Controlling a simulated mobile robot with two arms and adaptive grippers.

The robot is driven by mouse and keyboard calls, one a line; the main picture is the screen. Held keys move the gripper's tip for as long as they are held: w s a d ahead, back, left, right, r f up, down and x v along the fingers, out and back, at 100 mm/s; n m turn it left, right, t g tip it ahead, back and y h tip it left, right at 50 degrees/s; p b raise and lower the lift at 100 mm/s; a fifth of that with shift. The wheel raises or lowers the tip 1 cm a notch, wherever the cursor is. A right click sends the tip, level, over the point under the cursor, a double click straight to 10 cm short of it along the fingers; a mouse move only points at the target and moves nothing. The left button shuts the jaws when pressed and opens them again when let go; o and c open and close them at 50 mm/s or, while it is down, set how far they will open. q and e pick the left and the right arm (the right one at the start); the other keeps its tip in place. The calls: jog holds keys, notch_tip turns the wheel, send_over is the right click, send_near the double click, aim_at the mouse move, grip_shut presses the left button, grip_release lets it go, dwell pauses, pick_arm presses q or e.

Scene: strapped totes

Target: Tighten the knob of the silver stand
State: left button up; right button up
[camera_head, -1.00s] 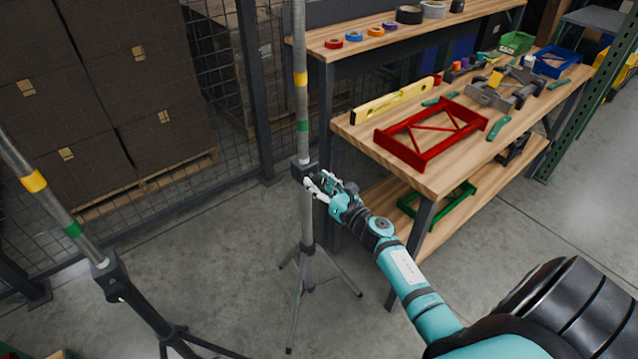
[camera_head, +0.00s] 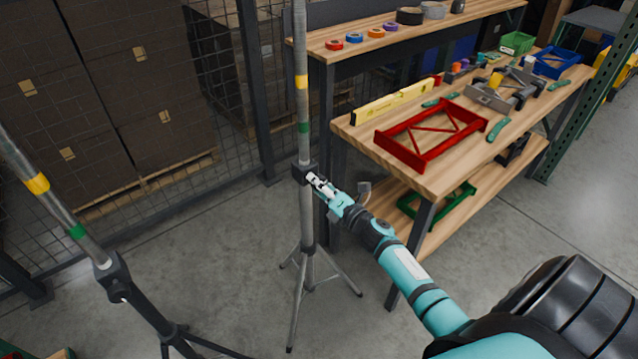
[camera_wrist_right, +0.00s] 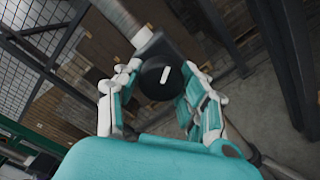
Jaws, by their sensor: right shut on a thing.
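The silver stand (camera_head: 307,215) stands upright on three spread legs, with a dark collar on its pole and yellow and green bands above. Its round black knob (camera_wrist_right: 150,88) with a white mark shows in the right wrist view, sticking out from the collar. My right gripper (camera_head: 318,184) is at the collar, its fingers on both sides of the knob and shut on it. It also shows in the right wrist view (camera_wrist_right: 160,76). In the head view the fingers hide the knob. My left gripper is not in view.
A second stand with a black lower tube (camera_head: 140,305) is at the left. A wooden workbench (camera_head: 440,180) at the right holds a red frame (camera_head: 425,160), a yellow level (camera_head: 392,102) and tools. A mesh fence and stacked boxes (camera_head: 100,100) are behind. Bare floor lies between the stands.

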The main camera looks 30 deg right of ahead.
jog(key=m+p, duration=0.1)
jog(key=m, duration=0.4)
jog(key=shift+r+m, duration=0.1)
jog(key=shift+m, duration=0.2)
jog(key=m+p, duration=0.2)
jog(key=m, duration=0.4)
jog(key=m+p, duration=0.1)
jog(key=m, duration=0.4)
jog(key=shift+r+m, duration=0.1)
jog(key=shift+m, duration=0.3)
jog(key=m, duration=0.5)
jog(key=shift+d+p, duration=0.15)
jog(key=shift+p, duration=0.15)
jog(key=shift+m, duration=0.4)
jog(key=o, duration=1.2)
jog(key=s, duration=0.8)
jog(key=s+d, duration=0.1)
jog(key=s, duration=0.3)
